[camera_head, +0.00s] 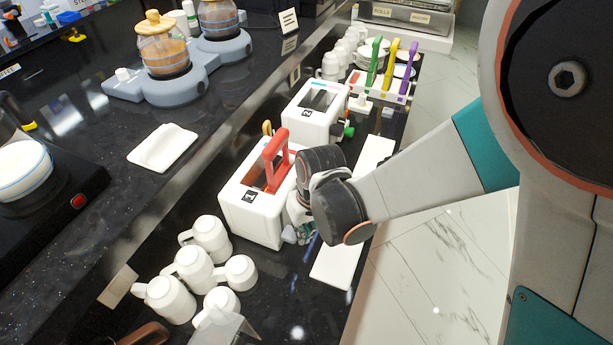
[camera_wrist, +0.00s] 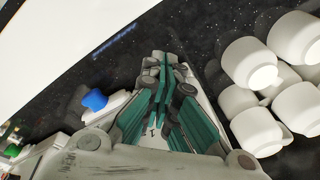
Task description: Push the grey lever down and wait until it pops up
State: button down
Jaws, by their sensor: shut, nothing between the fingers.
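A white toaster (camera_head: 250,208) with a red-handled tool (camera_head: 276,148) on top stands on the black counter. A small light-grey piece (camera_head: 289,234), which looks like the grey lever, shows low at its near right end. My gripper (camera_head: 303,215) is right beside this end, mostly hidden behind my wrist. In the wrist view my gripper (camera_wrist: 164,62) is shut and empty, its teal fingers together in front of a pale surface. The lever is not clear there, and I cannot tell whether the fingers touch it.
White mugs (camera_head: 193,267) stand close to the toaster's near left. A second white toaster (camera_head: 312,110) with a green knob (camera_head: 348,130) stands behind it. A white board (camera_head: 334,262) lies right of my gripper. A blue knob (camera_wrist: 94,100) shows left of my fingers.

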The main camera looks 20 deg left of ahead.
jog(key=shift+r, duration=0.1)
notch_tip(320, 180, up, 12)
jog(key=p, duration=0.7)
jog(key=shift+p, duration=0.4)
